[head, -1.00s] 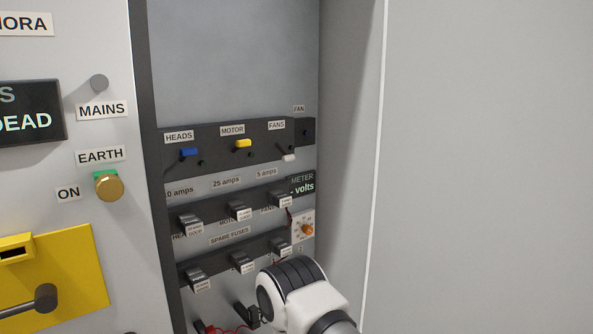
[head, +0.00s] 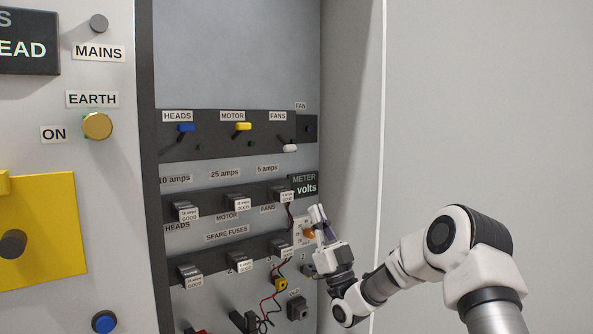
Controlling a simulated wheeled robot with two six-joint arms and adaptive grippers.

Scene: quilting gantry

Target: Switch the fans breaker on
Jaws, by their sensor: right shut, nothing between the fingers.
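The fans breaker (head: 289,148) is a white-tipped lever under the FANS label on the dark breaker strip. Its tip points down. The blue heads lever (head: 186,128) and yellow motor lever (head: 243,126) beside it both point up. My right gripper (head: 317,212) is shut and empty, fingers pointing up, in front of the cabinet's right side. It is below and right of the fans breaker, clearly apart from it in the picture, and partly covers the orange knob (head: 308,234). My left gripper is out of view.
The meter display (head: 305,185) reading "volts" is just above my right fingertips. Rows of fuses (head: 236,203) lie below the breakers, with red and black leads (head: 265,305) lower down. The cabinet's right side wall (head: 350,120) stands close to the gripper.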

